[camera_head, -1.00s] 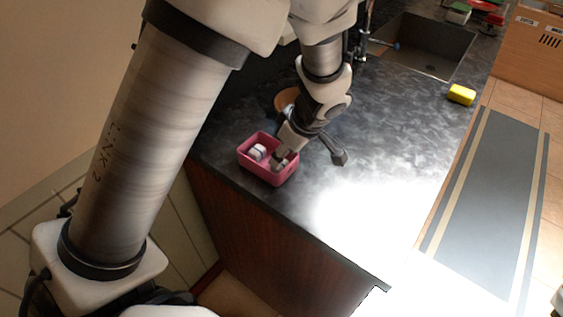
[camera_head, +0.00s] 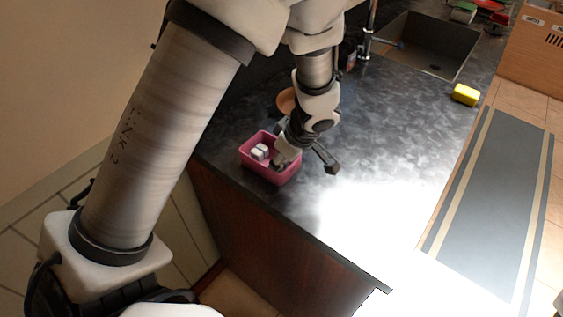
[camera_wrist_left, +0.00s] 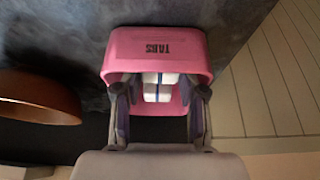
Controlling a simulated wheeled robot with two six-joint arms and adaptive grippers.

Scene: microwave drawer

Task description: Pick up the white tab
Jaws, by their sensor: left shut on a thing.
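The pink box (camera_head: 264,174) stands on the dark counter near its left edge, with white tabs inside. A white tab (camera_head: 260,152) shows at the left inside the box. My left gripper (camera_head: 280,166) reaches down into the box, its tips partly hidden by the wall. In the left wrist view the box's printed wall (camera_wrist_left: 157,50) reads "TABS". There, white tabs with a blue stripe (camera_wrist_left: 158,88) show between the fingers of my left gripper (camera_wrist_left: 160,94), which is shut on a white tab. The exact contact is hard to see. My right gripper is out of view.
A round brown bowl (camera_head: 286,101) stands behind the box, close to my left wrist; it also shows in the left wrist view (camera_wrist_left: 36,97). The counter's middle is clear.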

